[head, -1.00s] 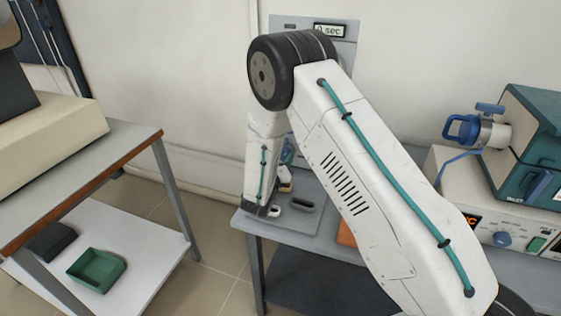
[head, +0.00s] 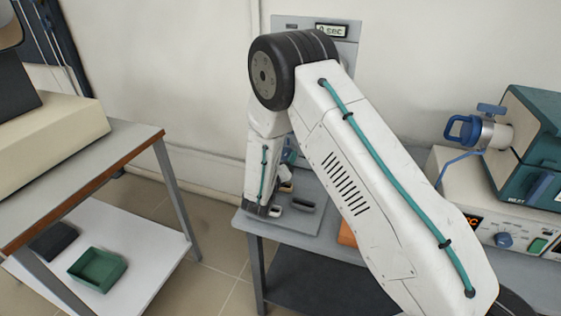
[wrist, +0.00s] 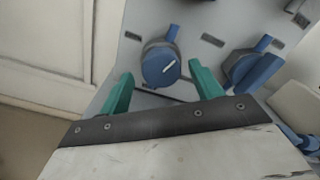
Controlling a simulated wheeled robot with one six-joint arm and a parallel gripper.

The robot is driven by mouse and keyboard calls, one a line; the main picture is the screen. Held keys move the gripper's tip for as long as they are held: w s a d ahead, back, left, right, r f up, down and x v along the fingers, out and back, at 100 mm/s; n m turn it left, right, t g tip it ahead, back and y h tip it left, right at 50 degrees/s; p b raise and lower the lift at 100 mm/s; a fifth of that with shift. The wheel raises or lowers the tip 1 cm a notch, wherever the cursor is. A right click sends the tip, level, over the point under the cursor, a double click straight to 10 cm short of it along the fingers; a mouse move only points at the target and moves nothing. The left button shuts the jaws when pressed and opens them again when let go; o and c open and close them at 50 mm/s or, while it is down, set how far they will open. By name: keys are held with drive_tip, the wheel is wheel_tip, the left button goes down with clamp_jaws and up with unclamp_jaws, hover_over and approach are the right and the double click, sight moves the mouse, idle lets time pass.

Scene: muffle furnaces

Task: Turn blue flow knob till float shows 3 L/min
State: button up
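A second blue knob or valve (wrist: 250,70) is on the panel to the right. In the head view my arm covers most of the panel (head: 345,50). A display (head: 331,31) there reads about "0 sec". I cannot make out a float or its scale.
In the head view a grey bench (head: 290,235) stands below the panel. At right are a teal furnace (head: 535,140) and a cream control unit (head: 470,205) with its own blue knob (head: 503,240). At left, a table (head: 125,145) has a green tray (head: 97,268) on its lower shelf.

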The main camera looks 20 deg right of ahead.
drive_tip(key=shift+s+a, duration=0.2)
drive_tip(key=shift+s, duration=0.05)
drive_tip(key=v, duration=0.7)
drive_tip(key=shift+s, duration=0.1)
